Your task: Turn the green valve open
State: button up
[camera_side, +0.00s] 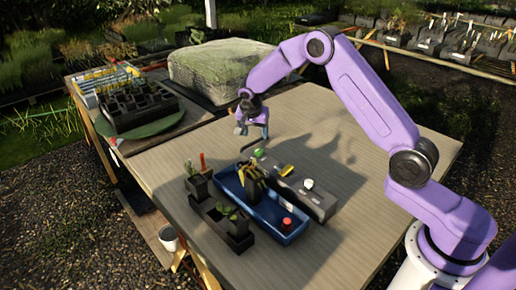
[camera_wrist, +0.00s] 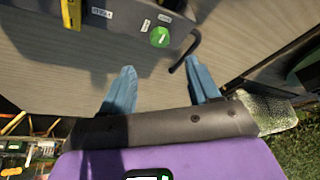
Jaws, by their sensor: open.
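The green valve (camera_side: 258,153) is a small round green knob at the far end of a long dark grey block (camera_side: 315,200) on the table. In the wrist view the green valve (camera_wrist: 160,37) shows as a round green dial with a pale mark, on the face of the dark block (camera_wrist: 125,12). My gripper (camera_side: 252,131) hangs above the table just beyond the valve end of the block. Its two blue fingers (camera_wrist: 160,85) are apart with nothing between them. The valve is ahead of the fingertips and apart from them.
A bent black pipe (camera_wrist: 186,55) sticks out near the valve. A blue tray (camera_side: 232,183) with dark pots and a red-topped item (camera_side: 287,224) stands beside the block. A yellow handle (camera_side: 287,170) rises from the block. The table's right part is clear.

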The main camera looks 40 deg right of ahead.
aim_at(258, 150)
jog(key=x, duration=1)
jog(key=shift+w+d+f, duration=0.15)
jog(key=shift+f, duration=0.15)
jog(key=c, duration=1)
